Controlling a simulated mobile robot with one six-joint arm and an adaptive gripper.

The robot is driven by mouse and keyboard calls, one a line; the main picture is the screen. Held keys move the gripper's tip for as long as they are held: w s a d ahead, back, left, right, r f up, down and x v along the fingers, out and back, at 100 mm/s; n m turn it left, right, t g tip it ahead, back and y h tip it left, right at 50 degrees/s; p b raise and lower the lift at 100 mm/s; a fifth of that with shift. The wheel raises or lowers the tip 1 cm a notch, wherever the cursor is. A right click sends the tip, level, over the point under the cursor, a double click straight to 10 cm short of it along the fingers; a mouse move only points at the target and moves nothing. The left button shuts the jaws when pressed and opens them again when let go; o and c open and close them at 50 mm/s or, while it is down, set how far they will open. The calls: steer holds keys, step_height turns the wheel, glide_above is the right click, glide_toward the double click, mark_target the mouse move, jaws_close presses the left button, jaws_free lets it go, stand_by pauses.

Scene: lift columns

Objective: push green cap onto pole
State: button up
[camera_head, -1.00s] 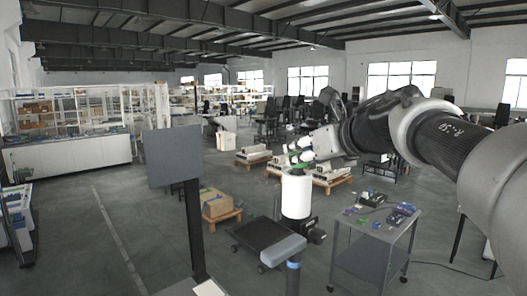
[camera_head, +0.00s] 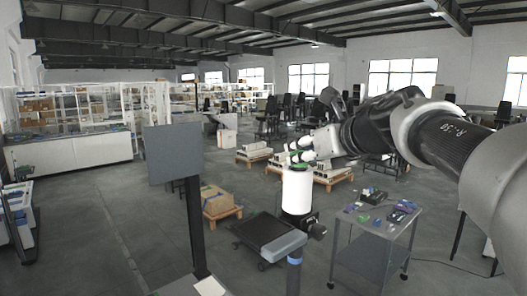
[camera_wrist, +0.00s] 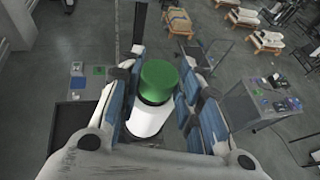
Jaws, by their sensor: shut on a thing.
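The green cap (camera_wrist: 160,80) is between the fingers of my gripper (camera_wrist: 160,92) in the wrist view, with a dark band under it. In the head view my gripper (camera_head: 301,155) is just above a thick white upright cylinder (camera_head: 297,194), and only small bits of green show there. The white cylinder also shows below the cap in the wrist view (camera_wrist: 148,121). The cap looks roughly lined up with it. I cannot tell whether the cap touches it or how far it is seated, as the fingers hide the join.
A grey cart (camera_head: 375,238) with small coloured items stands right of the cylinder. A grey panel (camera_head: 172,154) on a dark post rises at left. A cardboard box (camera_head: 216,204) sits behind. Floor at left is open.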

steer(key=shift+f, duration=0.1)
steer(key=shift+f, duration=0.35)
steer(key=shift+f, duration=0.25)
stand_by(1.1)
steer(key=o, duration=0.9)
steer(key=shift+r, duration=0.1)
steer(key=shift+o, duration=0.2)
steer(key=o, duration=0.5)
steer(key=shift+r, duration=0.1)
steer(key=shift+r+p, duration=0.3)
steer(key=shift+r+p, duration=0.35)
steer(key=shift+p, duration=0.05)
